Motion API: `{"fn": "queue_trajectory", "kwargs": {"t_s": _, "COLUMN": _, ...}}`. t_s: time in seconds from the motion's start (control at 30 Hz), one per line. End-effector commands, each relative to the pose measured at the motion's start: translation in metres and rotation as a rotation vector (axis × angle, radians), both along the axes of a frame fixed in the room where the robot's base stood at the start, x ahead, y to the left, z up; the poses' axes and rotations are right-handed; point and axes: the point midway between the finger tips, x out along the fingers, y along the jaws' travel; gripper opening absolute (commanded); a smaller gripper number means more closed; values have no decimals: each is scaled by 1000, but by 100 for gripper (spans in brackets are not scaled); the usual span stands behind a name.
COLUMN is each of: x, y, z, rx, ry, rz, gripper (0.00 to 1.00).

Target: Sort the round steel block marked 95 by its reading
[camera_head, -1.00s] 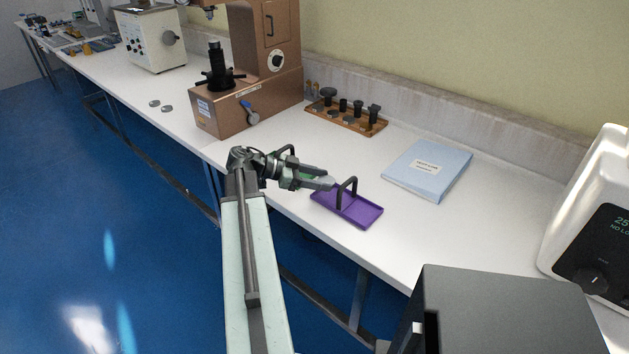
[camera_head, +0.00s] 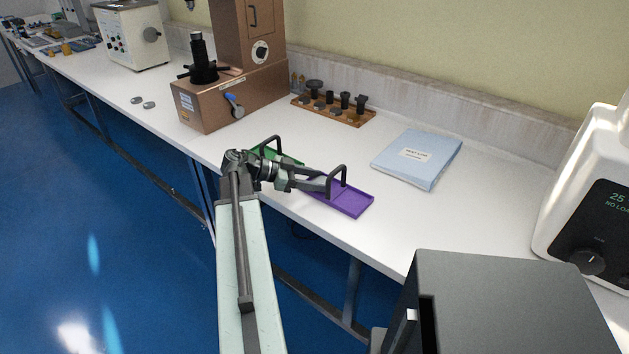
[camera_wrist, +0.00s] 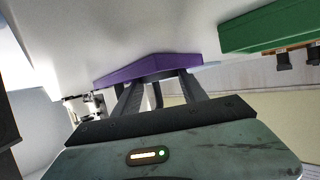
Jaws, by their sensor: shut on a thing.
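My gripper (camera_head: 328,188) is at the purple tray (camera_head: 354,203), with its fingertips right beside the tray's dark arched handle (camera_head: 345,170). In the wrist view my dark fingers (camera_wrist: 158,88) reach up to the purple tray (camera_wrist: 150,66), which shows at their tips. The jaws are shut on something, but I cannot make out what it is. A green tray (camera_head: 290,158) with a similar handle lies to the left, partly behind my arm. Two round grey discs (camera_head: 136,100) (camera_head: 149,105) lie on the bench left of the copper-coloured tester (camera_head: 235,95); no marking is readable.
A wooden stand (camera_head: 350,119) with several dark fittings stands against the wall. A blue folder (camera_head: 418,172) lies right of the trays. A white device with a display (camera_head: 595,215) stands far right. The bench between folder and front edge is clear.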

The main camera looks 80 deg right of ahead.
Motion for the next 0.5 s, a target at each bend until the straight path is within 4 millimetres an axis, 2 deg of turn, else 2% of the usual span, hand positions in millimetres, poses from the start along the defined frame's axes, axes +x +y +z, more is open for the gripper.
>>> {"fn": "queue_trajectory", "kwargs": {"t_s": 0.4, "x": 0, "y": 0, "z": -7, "rx": -1, "ry": 1, "rz": 1, "gripper": 0}}
{"fn": "queue_trajectory", "kwargs": {"t_s": 0.43, "x": 0, "y": 0, "z": -6, "rx": -1, "ry": 1, "rz": 1, "gripper": 58}}
{"fn": "queue_trajectory", "kwargs": {"t_s": 0.5, "x": 1, "y": 0, "z": -6, "rx": -1, "ry": 1, "rz": 1, "gripper": 75}}
